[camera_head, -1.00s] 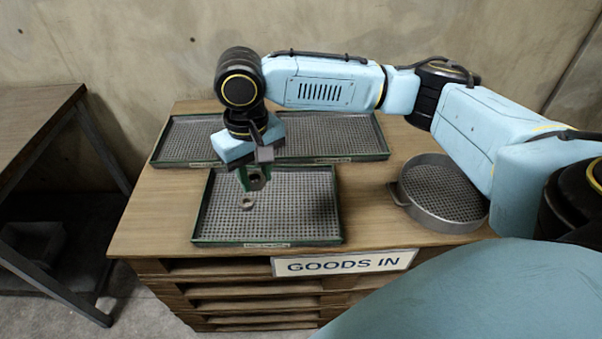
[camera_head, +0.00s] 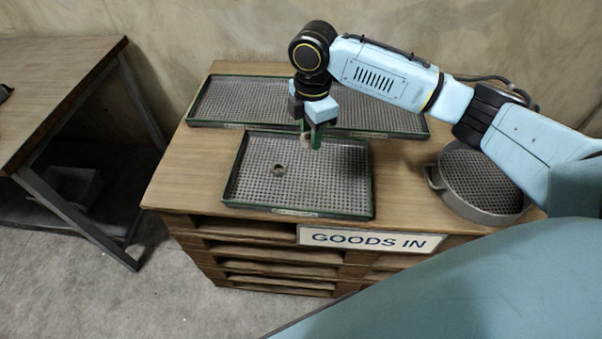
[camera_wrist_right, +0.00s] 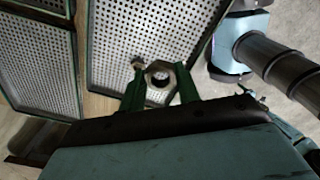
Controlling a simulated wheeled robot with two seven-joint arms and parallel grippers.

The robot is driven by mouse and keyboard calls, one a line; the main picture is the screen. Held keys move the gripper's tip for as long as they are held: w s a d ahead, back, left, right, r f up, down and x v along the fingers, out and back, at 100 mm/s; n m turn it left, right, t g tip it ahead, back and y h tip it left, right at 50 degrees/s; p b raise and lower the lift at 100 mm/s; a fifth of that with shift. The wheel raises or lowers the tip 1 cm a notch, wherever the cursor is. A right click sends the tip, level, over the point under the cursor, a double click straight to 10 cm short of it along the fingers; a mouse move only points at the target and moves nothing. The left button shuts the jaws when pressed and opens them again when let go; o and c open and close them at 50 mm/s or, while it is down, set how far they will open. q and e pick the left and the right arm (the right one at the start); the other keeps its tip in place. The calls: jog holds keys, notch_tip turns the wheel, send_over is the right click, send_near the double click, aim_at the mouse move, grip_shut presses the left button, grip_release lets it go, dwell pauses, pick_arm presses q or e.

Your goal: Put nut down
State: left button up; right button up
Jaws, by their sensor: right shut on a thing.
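My right gripper (camera_head: 313,138) is shut on a hex nut (camera_wrist_right: 160,84) and holds it above the front perforated tray, near that tray's back edge. The held nut shows between the green fingers in the right wrist view, and only partly in the head view (camera_head: 306,139). A second nut (camera_head: 279,169) lies alone on the front tray (camera_head: 296,211), left of its middle. My left gripper is in neither view.
A long perforated tray (camera_head: 222,103) lies behind the front tray on the wooden pallet table (camera_head: 172,180). A round metal sieve (camera_head: 480,184) stands at the right. A "GOODS IN" sign (camera_head: 371,241) is on the front edge. The front tray's right half is clear.

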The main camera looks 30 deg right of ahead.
jog(key=d+f+n, duration=0.4)
jog(key=n, duration=0.5)
jog(key=n+b, duration=0.1)
jog(key=n, duration=0.1)
send_over(323, 175)
notch_tip(323, 175, down, 7)
jog(key=shift+d+r, duration=0.1)
jog(key=shift+f, duration=0.5)
notch_tip(323, 175, down, 3)
jog(key=shift+f+b, duration=0.1)
jog(key=shift+b, duration=0.55)
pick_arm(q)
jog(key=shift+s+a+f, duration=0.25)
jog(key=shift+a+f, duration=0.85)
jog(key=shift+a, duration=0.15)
pick_arm(e)
jog(key=shift+f, duration=0.15)
